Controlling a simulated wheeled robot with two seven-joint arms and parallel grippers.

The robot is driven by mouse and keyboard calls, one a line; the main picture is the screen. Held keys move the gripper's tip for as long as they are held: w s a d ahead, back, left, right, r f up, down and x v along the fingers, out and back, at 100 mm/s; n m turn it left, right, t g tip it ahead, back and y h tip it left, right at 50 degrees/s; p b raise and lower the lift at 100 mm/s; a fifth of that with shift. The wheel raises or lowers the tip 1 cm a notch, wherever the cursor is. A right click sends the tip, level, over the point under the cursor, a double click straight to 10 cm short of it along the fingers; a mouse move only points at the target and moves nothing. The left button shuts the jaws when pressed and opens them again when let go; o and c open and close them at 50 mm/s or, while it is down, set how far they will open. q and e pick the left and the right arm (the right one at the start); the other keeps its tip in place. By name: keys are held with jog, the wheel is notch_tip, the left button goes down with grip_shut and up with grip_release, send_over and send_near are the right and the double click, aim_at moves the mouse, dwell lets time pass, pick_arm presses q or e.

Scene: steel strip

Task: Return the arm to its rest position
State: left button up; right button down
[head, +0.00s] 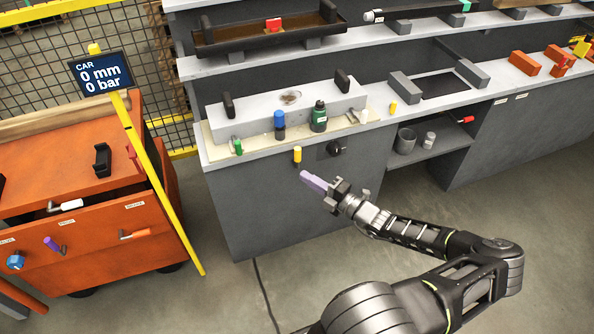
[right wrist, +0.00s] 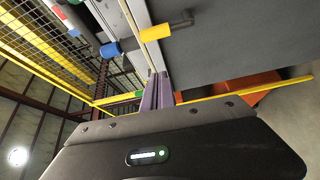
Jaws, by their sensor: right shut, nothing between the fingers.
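My right arm reaches in from the bottom right of the head view. Its gripper (head: 305,175) has purple fingers, which are shut with nothing between them. It hangs in the air in front of the grey cabinet (head: 250,205), below a yellow handle (head: 297,155) at the counter's front edge. In the right wrist view the purple fingers (right wrist: 157,90) are together, and the yellow handle (right wrist: 168,33) shows beyond them. I cannot tell the exact gap to the cabinet front. My left arm and gripper are out of view.
The counter holds a blue-capped bottle (head: 279,125), a green bottle (head: 319,116) and a grey block (head: 265,114). An orange cart (head: 75,210) with an open drawer and a yellow bar (head: 160,190) stand at left. An open shelf (head: 430,148) is at right. Floor between cart and cabinet looks clear.

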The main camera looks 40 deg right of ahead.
jog(key=shift+s+d, duration=0.1)
jog(key=shift+s, duration=0.5)
